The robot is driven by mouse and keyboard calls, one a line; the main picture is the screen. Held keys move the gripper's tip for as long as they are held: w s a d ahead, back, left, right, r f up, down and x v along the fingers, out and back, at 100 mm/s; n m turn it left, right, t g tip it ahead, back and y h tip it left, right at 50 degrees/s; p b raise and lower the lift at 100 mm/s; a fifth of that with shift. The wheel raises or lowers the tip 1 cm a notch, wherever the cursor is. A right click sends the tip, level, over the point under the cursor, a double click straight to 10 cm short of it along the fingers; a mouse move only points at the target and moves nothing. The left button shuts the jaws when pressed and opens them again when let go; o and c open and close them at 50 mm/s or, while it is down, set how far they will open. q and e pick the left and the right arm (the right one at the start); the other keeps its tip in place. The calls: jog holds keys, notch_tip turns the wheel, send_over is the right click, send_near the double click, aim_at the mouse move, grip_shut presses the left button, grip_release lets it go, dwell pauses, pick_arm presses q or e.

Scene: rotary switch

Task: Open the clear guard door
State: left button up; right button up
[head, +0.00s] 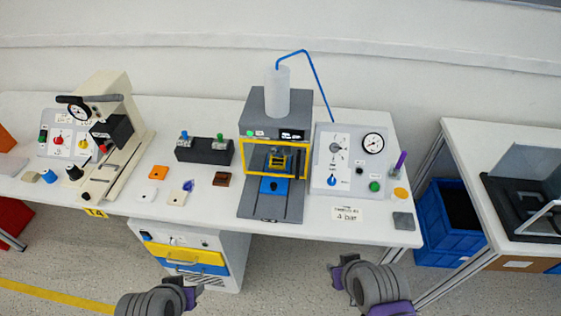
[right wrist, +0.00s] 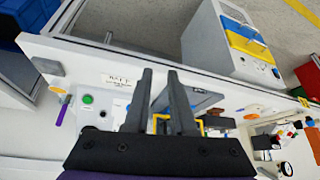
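The clear guard door (head: 303,160) has a yellow frame and stands on the front of the grey press (head: 266,106), at the middle of the bench. It looks shut across the opening, with a yellow part and a blue block visible behind it. In the right wrist view, bits of the yellow frame (right wrist: 161,117) show, partly hidden by my fingers. My right gripper (head: 336,272) is in front of the bench, below and right of the press, apart from the door. Its two fingers (right wrist: 160,72) are apart and empty. My left gripper (head: 191,291) is low in front of the drawer unit; its fingers are unclear.
A control panel (head: 325,160) with a gauge stands right of the press, beside a "4 bar" label (head: 347,214). A black block (head: 204,151) and small coloured parts lie to the left. A blue crate (head: 449,244) stands on the floor at right.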

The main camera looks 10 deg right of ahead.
jog(key=w+a+t+b, duration=0.1)
jog(key=w, duration=0.1)
jog(key=w+a+n+t+y+b, duration=0.1)
jog(key=w+a, duration=0.1)
jog(key=w+a+y+b, duration=0.1)
jog(key=w, duration=0.1)
jog(key=shift+a+f+n+t, duration=0.3)
jog(key=shift+a+t, duration=0.1)
jog(key=m+t+h+b, duration=0.2)
jog(key=t+h+b, duration=0.1)
jog(key=t+b, duration=0.65)
send_near(298, 167)
pick_arm(q)
notch_tip(298, 167, down, 16)
jog(key=s+b, duration=0.1)
jog(key=s, duration=0.1)
jog(key=shift+g, duration=0.4)
pick_arm(e)
jog(key=w, duration=1)
jog(key=shift+w+d+r, duration=0.1)
jog(key=shift+w+d, duration=0.1)
jog(key=shift+w, duration=0.15)
jog(key=shift+c, duration=0.2)
grip_shut()
